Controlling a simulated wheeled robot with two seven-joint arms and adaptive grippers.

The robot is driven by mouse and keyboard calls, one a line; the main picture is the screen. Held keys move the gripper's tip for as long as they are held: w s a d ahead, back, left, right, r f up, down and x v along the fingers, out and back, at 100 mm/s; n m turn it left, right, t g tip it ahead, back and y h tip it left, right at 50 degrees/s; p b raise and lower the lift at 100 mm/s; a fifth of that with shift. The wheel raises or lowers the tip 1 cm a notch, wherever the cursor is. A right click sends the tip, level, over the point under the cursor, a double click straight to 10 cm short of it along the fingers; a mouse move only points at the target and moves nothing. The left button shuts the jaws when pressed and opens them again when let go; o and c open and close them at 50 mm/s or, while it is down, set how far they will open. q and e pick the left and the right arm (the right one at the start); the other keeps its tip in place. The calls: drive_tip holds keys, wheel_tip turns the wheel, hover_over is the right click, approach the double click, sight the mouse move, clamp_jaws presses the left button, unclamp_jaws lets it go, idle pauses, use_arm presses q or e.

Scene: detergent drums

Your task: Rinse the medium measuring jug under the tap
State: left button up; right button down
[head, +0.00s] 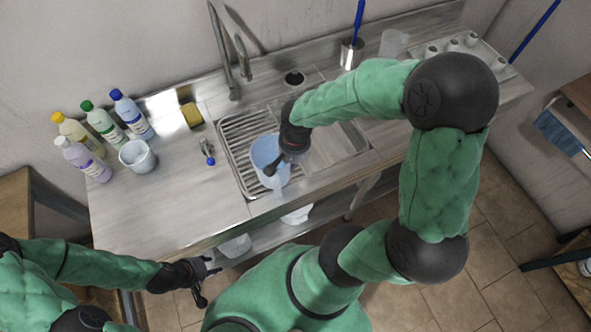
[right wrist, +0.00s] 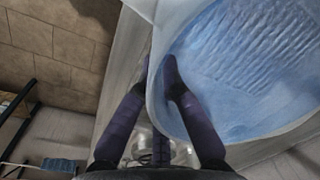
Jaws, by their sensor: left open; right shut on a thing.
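A light blue see-through measuring jug (head: 266,153) is over the ribbed drainer (head: 228,133) at the counter's front; I cannot tell if it touches it. My right gripper (head: 277,163) is shut on its rim. In the right wrist view the two fingers (right wrist: 172,76) pinch the jug's wall (right wrist: 225,85), one inside and one outside. The inside looks pale blue with ripples. The tap (head: 223,55) rises behind the drainer, and the jug is forward of it. No stream shows. My left gripper (head: 206,282) is open and empty in front of the counter.
Several bottles (head: 103,122) and a small white pail (head: 137,156) stand on the counter's left. A yellow sponge (head: 191,115) and a blue-tipped item (head: 207,150) lie beside the drainer. A clear container (head: 394,43) and white cups (head: 452,46) stand at the back right.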

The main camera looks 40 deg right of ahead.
drive_tip(key=shift+w+d+f+b, duration=0.3)
drive_tip(key=shift+w+d+f, duration=0.15)
drive_tip(key=shift+w, duration=1.4)
drive_tip(key=shift+w+d+f+b, duration=0.35)
drive_tip(key=shift+w+d, duration=0.1)
drive_tip(key=shift+w, duration=1.45)
drive_tip(key=shift+w+d+f+b, duration=0.25)
drive_tip(key=shift+w+d+f, duration=0.2)
drive_tip(key=shift+w, duration=1.4)
drive_tip(key=shift+f+b, duration=0.5)
drive_tip(key=shift+f, duration=0.05)
drive_tip(key=c, duration=1.3)
unclamp_jaws()
drive_tip(key=shift+c, duration=0.2)
drive_tip(key=shift+r, duration=0.15)
wheel_tip(320, 180, up, 12)
drive_tip(key=shift+s+d, duration=0.35)
drive_tip(key=shift+s, duration=0.05)
